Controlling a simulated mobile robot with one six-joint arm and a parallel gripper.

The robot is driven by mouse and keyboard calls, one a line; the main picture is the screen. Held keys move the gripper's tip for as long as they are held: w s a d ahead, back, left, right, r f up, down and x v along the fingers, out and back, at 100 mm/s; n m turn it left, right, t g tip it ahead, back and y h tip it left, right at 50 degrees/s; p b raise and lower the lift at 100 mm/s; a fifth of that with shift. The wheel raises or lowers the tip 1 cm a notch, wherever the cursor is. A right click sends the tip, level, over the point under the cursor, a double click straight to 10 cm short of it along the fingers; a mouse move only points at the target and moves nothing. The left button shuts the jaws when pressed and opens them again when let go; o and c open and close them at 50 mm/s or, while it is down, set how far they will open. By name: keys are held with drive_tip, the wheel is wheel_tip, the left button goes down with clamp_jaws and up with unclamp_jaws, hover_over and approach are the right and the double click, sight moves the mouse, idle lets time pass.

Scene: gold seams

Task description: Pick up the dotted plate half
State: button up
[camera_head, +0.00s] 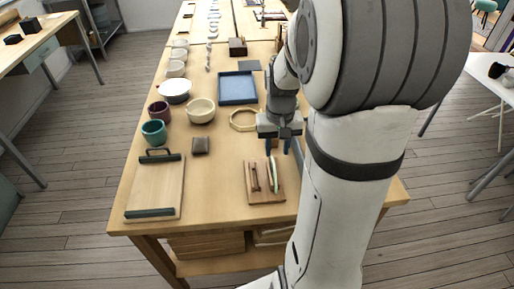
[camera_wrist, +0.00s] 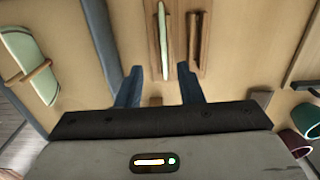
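My gripper (camera_head: 277,148) is open and empty, its two blue fingers pointing down above the table. In the wrist view its fingertips (camera_wrist: 159,80) are apart, with bare wood between them. A pale green plate half (camera_head: 273,174) stands on edge in a wooden rack (camera_head: 263,196), just nearer the camera than the gripper. In the wrist view this plate half (camera_wrist: 163,42) shows as a thin edge ahead of the fingers. Another pale green plate half (camera_wrist: 28,55) lies at the wrist view's left, crossed by a wooden bar. I cannot make out dots on either.
A brown wooden piece (camera_head: 254,178) stands beside the plate half in the rack. A grey-blue strip (camera_wrist: 100,35) lies left of the rack in the wrist view. A clamped board (camera_head: 156,187), dark block (camera_head: 200,146), bowls (camera_head: 201,110) and blue tray (camera_head: 237,88) occupy the table.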

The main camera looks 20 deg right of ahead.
sight(274, 163)
drive_tip(key=shift+w+d+f, duration=0.1)
drive_tip(key=shift+d+f, duration=0.1)
drive_tip(key=shift+f, duration=0.75)
drive_tip(key=f, duration=0.6)
drive_tip(key=shift+w+a+f, duration=0.2)
drive_tip(key=shift+w+a, duration=0.1)
clamp_jaws()
